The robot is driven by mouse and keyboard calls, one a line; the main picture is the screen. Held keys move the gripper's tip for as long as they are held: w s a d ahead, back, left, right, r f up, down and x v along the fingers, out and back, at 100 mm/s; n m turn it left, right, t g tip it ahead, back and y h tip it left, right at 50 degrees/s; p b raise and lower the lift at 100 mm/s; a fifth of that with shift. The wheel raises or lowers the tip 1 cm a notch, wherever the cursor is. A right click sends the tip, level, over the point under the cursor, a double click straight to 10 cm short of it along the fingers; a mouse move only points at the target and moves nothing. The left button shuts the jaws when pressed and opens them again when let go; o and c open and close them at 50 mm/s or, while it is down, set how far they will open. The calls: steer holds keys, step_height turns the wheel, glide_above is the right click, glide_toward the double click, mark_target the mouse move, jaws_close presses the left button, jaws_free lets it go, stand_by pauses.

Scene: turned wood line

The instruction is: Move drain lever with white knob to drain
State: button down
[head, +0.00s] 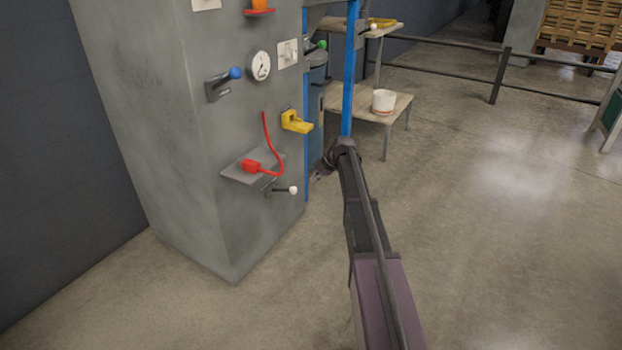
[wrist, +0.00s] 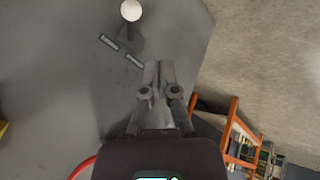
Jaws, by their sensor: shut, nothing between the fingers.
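The drain lever with the white knob (head: 292,190) is low on the grey cabinet, below a small shelf. In the head view its arm points right, roughly level. In the wrist view the white knob (wrist: 131,10) is at the top edge, with two small dark labels (wrist: 108,42) beside the lever on the cabinet face; their writing is too small to read. My gripper (head: 317,174) is shut and empty, just right of and a little above the knob in the head view. In the wrist view my fingertips (wrist: 158,68) are together, apart from the knob.
A red plug with a red cord (head: 252,167) lies on the shelf (head: 237,176) above the lever. A yellow bracket (head: 296,122), a gauge (head: 260,65) and a blue-knobbed lever (head: 235,73) are higher up. A blue post (head: 349,75) stands behind my arm.

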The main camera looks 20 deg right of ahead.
steer(key=p+v, duration=0.7)
steer(key=v, duration=0.2)
steer(key=shift+d+r, duration=0.15)
steer(key=shift+d, duration=0.1)
steer(key=shift+w, duration=0.15)
stand_by(0.4)
steer(key=s+a+r+m+g+h+p, duration=0.15)
steer(key=s+a+m, duration=0.45)
steer(key=s, duration=0.6)
steer(key=s+a+m+g+h+p, duration=0.1)
steer(key=s+a+m+h+p, duration=0.1)
steer(key=s+a+m, duration=0.7)
steer(key=s+a+m+g+h+p, duration=0.15)
steer(key=s+a+m, duration=0.25)
steer(key=s, duration=1)
step_height(320, 180, up, 37)
steer(key=p, duration=3.7)
steer(key=shift+r, duration=0.2)
